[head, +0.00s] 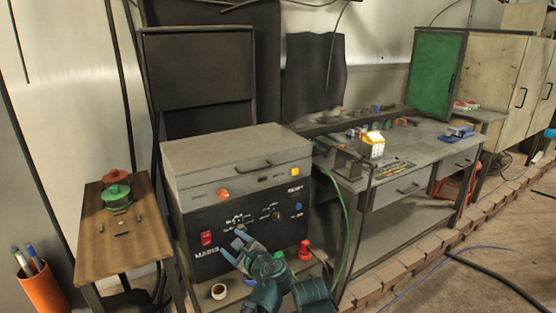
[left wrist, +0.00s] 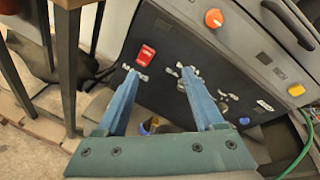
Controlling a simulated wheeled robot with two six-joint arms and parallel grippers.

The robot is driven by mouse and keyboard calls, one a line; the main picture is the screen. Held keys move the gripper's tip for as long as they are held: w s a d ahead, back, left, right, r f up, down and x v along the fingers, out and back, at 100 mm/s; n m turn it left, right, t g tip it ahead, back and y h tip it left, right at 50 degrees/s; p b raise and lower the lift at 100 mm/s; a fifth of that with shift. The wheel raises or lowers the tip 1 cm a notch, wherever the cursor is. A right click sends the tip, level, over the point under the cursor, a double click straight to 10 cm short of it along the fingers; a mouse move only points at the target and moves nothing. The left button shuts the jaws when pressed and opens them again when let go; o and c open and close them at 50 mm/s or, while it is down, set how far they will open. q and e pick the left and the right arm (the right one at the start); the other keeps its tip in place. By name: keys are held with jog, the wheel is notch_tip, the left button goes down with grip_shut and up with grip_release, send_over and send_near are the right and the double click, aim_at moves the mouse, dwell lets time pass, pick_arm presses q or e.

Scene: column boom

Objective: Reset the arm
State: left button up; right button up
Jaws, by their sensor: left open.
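My left gripper (head: 241,245) reaches up from the bottom middle of the head view, in front of the black lower panel of a grey machine (head: 235,155). In the left wrist view its two blue fingers (left wrist: 157,85) stand apart with nothing between them. The machine's panel with a red switch (left wrist: 146,55) and small metal knobs lies beyond the fingertips. I cannot tell how near the tips are to the panel. An orange knob (head: 223,194) and a yellow button (head: 295,171) sit above on the machine's grey band. My right gripper is in neither view.
A small wooden table (head: 100,235) with green and red round pieces stands left of the machine. A grey workbench (head: 420,150) with small items stands to the right. An orange holder with pens (head: 42,288) is at the lower left. A green cable (head: 349,235) hangs beside the machine.

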pick_arm(q)
jog(key=s+d+f+n+g+h, duration=0.3)
jog(key=s+f+n+g, duration=0.3)
jog(key=s+f+n, duration=0.45)
jog(key=s+d+f+n+g+h, duration=0.55)
jog(key=s+d+n, duration=0.2)
jog(key=s, duration=0.35)
notch_tip(320, 180, up, 16)
jog(key=m+p, duration=0.1)
jog(key=p, duration=1.4)
jog(key=shift+w+d+f+p, duration=0.15)
jog(key=shift+w+d+p, duration=0.05)
jog(key=shift+d+p, duration=0.2)
